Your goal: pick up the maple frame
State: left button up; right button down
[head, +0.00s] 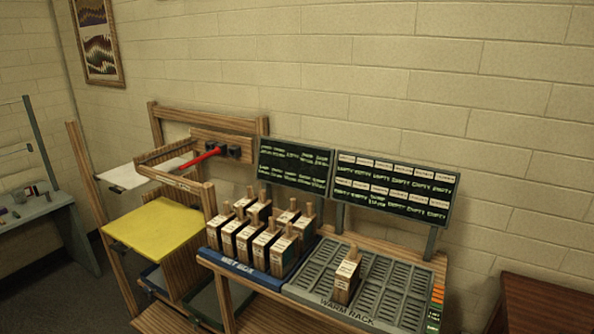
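No label that I can read marks a maple frame, so I cannot tell which thing it is. Several wooden blocks with upright handles and small white labels (243,245) stand in rows in a blue-edged holder (231,265). One similar block (345,282) stands alone in the grey slotted rack (342,311) marked "WARM RACK". The label writing is too small to read. A wooden rail structure (196,187) with a red bar (200,159) is at the left. Neither of my grippers is in view.
Two dark boards (293,166) (393,189) with small writing stand behind the racks. A yellow sheet (152,229) and a white sheet (128,177) lie on the left stand. A brown table (545,305) is at right. Most warm rack slots look empty.

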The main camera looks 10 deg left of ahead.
aim_at(293, 213)
jog(key=i+j+z, duration=0.2)
jog(key=j, duration=0.75)
jog(key=i+j+z, duration=0.15)
jog(key=j, duration=0.8)
jog(key=j+z, duration=0.2)
jog(key=j, duration=0.75)
